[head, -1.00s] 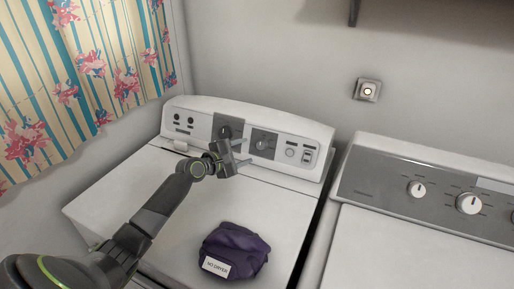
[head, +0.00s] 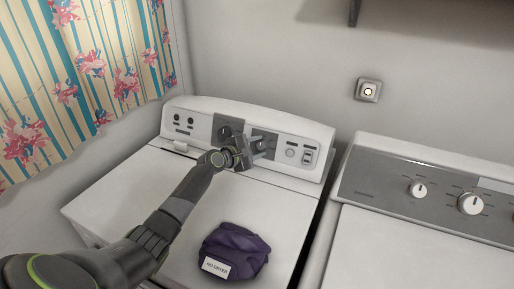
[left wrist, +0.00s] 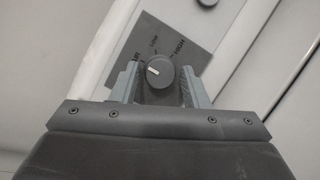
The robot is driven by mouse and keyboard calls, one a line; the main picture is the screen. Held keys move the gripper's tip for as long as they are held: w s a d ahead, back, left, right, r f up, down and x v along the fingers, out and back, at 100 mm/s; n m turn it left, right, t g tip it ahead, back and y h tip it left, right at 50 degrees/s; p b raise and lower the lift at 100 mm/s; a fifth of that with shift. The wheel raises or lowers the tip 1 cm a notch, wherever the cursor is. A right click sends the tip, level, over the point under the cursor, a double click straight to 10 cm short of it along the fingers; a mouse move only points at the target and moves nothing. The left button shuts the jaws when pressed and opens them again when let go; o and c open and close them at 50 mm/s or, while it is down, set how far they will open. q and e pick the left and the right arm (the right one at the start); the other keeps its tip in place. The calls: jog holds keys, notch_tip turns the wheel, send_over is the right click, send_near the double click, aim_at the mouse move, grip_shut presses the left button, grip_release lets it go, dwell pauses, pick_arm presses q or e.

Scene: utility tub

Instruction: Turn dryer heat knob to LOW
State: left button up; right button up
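The dryer heat knob (left wrist: 161,73) is a round dark knob with a white pointer mark, on a grey plate with AIR, LOW and HIGH labels in the left wrist view. Its pointer is turned to the left, toward the AIR side and away from LOW at the top. My left gripper (left wrist: 161,88) is open, with one finger on each side of the knob. I cannot tell whether the fingers touch it. In the head view, my left gripper (head: 262,143) is at the dryer's control panel (head: 289,134) and largely hides the knob.
A purple cloth bundle with a white "NO DRYER" label (head: 235,250) lies on the dryer top (head: 290,200). The washer (head: 400,185) with its own white knobs stands to the right. A curtain (head: 75,70) hangs at the left.

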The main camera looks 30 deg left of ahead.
pick_arm(q)
jog(key=c, duration=0.7)
jog(key=shift+m, duration=0.3)
jog(key=m, duration=0.1)
jog(key=m+g, duration=0.1)
jog(key=m, duration=0.1)
jog(key=m+p, duration=0.1)
jog(key=shift+r+g, duration=0.25)
jog(key=shift+g, duration=0.15)
jog(key=shift+m+g+y+p, duration=0.3)
jog(key=shift+m+g+p, duration=0.6)
jog(key=shift+m, duration=1.4)
jog(key=o, duration=1)
jog(key=shift+w, duration=0.1)
